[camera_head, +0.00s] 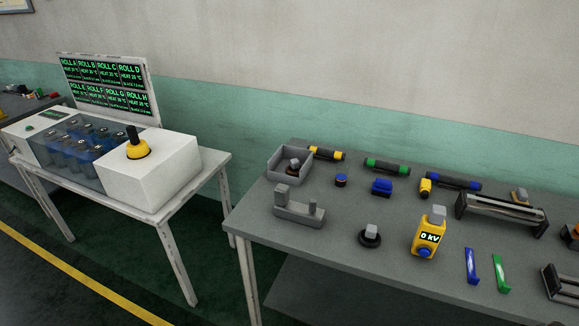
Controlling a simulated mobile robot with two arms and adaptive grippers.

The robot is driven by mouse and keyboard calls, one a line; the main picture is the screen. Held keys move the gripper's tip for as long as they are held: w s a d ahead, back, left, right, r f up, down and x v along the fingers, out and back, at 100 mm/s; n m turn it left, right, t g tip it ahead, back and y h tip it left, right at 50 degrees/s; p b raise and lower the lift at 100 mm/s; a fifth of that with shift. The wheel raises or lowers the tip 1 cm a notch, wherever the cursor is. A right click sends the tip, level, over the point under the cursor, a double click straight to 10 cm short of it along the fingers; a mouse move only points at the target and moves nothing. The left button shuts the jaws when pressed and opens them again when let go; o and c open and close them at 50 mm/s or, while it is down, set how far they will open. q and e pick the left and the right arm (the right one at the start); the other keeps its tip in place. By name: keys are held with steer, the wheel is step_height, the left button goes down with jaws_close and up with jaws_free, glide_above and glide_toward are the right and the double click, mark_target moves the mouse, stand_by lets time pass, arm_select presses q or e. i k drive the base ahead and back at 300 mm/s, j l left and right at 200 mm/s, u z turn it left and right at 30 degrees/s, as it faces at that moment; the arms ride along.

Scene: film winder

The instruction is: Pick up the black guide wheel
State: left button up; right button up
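A black round wheel-like piece (369,240) with a grey block on top lies at the front of the grey table, apart from the things around it. It looks like the black guide wheel. A similar small dark piece with a grey top (293,166) sits inside a grey open box (276,178) at the table's back left; whether it is also a guide wheel I cannot tell. Neither gripper is in view.
The grey table (335,262) also holds a grey bracket (299,208), a yellow meter reading 0 kV (427,234), a blue strip (471,266), a green strip (500,273) and several rollers behind. A white machine (151,173) stands on a separate table at left.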

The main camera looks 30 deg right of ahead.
mark_target(370, 233)
steer(key=i+j+z, duration=0.3)
steer(key=i, duration=0.2)
steer(key=i+j+z, duration=0.45)
steer(key=z, duration=0.85)
